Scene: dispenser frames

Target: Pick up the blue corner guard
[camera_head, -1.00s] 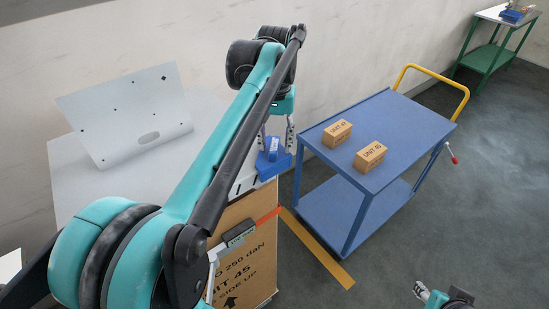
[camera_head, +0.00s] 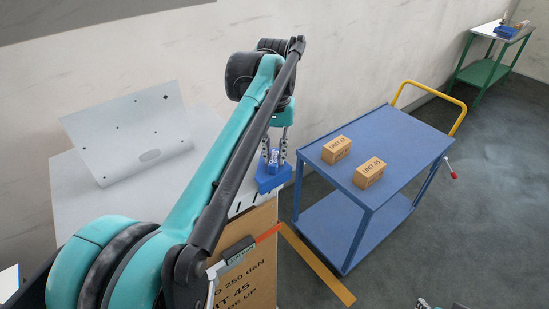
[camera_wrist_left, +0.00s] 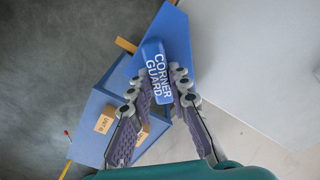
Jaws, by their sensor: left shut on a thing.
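The blue corner guard (camera_head: 268,183) is at the front right corner of the white-topped stand, with its raised, labelled grip standing up. My left gripper (camera_head: 276,158) comes down from above and is shut on that grip. In the left wrist view the corner guard (camera_wrist_left: 177,40) shows its "CORNER GUARD" label between my left fingers (camera_wrist_left: 160,90). I cannot tell whether the guard still touches the stand. Only the tip of my right gripper (camera_head: 422,303) shows at the bottom edge of the head view, so its jaws cannot be judged.
A blue cart (camera_head: 400,135) with a yellow handle stands right of the stand and carries two small cartons, one left (camera_head: 336,150) and one right (camera_head: 369,172). A bent white plate (camera_head: 125,130) stands on the white top (camera_head: 75,185). A green table (camera_head: 487,72) is far right.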

